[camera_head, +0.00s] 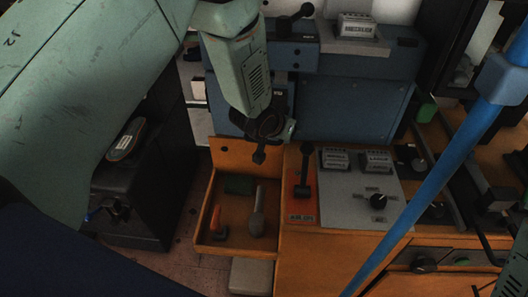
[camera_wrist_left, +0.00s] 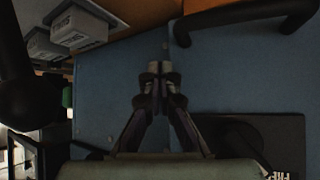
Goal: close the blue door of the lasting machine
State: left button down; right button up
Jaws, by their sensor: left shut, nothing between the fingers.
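The lasting machine shows blue panels at the back of the head view, with a wide lower front panel (camera_head: 345,108). Which panel is the door, and how far it stands open, I cannot tell for sure. My left gripper (camera_head: 259,156) hangs in front of the blue panels, above the orange tray. In the left wrist view its fingertips (camera_wrist_left: 157,70) are together with nothing between them, over a blue surface (camera_wrist_left: 105,75). A black curved handle (camera_wrist_left: 238,24) is ahead and to the right there; the fingers look apart from it.
An orange tray (camera_head: 200,240) holding tools lies below my left gripper. A control panel (camera_head: 350,212) with a knob and a lever (camera_head: 304,170) stand right of it. A blue pole (camera_head: 420,185) crosses the right side. A black cabinet (camera_head: 130,200) is at left.

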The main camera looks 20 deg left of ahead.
pick_arm(q)
jog(key=shift+w, duration=1.65)
pick_arm(e)
jog(key=shift+s, duration=0.2)
pick_arm(q)
jog(key=shift+s, duration=0.15)
pick_arm(e)
jog(key=shift+s, duration=0.15)
